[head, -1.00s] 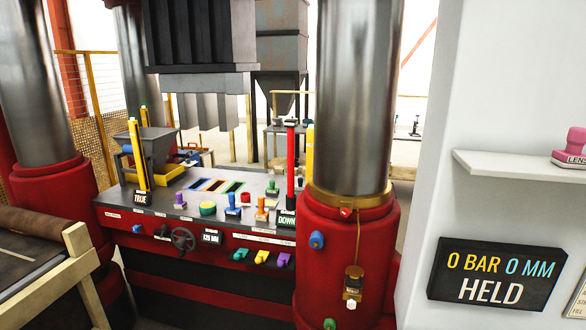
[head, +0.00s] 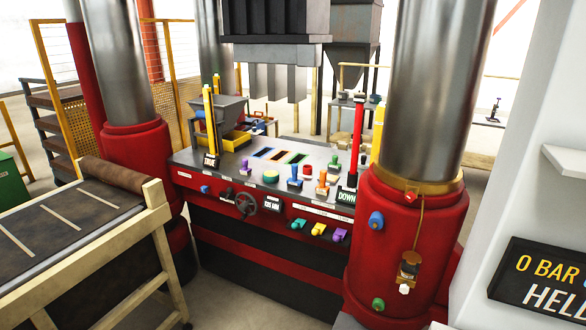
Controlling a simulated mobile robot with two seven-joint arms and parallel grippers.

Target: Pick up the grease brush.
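I cannot make out a grease brush for certain. A small brown and black item with a pale lower end (head: 409,270) hangs on a cord down the front of the right red column base (head: 385,235). It is too small to tell what it is. The press console (head: 225,165) has a grey top with several coloured handles and stamps, among them a blue one (head: 294,178) and an orange one (head: 322,184). Neither of my grippers is in view.
A wooden-framed table with a dark top (head: 60,228) and a roll at its back edge stands at the left. A white wall with a shelf and a black sign (head: 540,280) closes the right side. Bare floor (head: 240,290) shows before the press.

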